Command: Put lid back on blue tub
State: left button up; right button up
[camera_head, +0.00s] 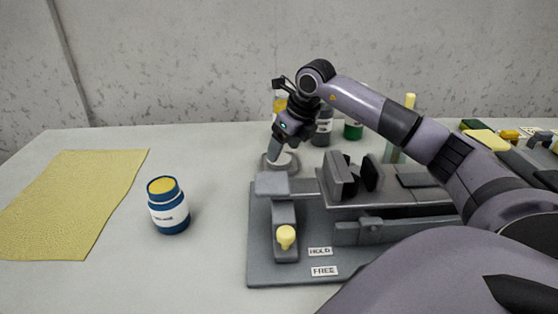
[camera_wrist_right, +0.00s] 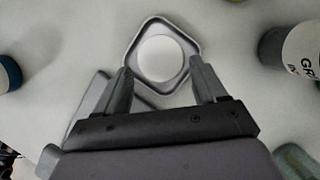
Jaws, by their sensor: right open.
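The blue tub (camera_head: 169,212) stands upright on the table, left of the grey fixture, with a white label and yellow contents showing at its uncovered top. Its edge shows at the left of the right wrist view (camera_wrist_right: 8,73). A grey, rounded-square dish (camera_wrist_right: 137,62) holds a pale round disc (camera_wrist_right: 158,57), which may be the lid; I cannot tell for sure. My right gripper (camera_head: 275,150) points down over this dish behind the fixture. Its fingers (camera_wrist_right: 160,68) are apart and empty, reaching over the dish's near side. My left gripper is not in view.
The grey fixture (camera_head: 262,250), with a yellow knob (camera_head: 286,236) and HOLD and FREE labels, lies just in front of the dish. A grey labelled jar (camera_wrist_right: 295,48) stands close on the right. A yellow cloth (camera_head: 75,200) lies left; table around the tub is clear.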

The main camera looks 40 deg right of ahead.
aim_at(281, 159)
jog(key=x, duration=0.3)
jog(key=shift+f, duration=0.15)
jog(key=c, duration=0.7)
notch_tip(281, 159, up, 20)
jog(key=p, duration=0.4)
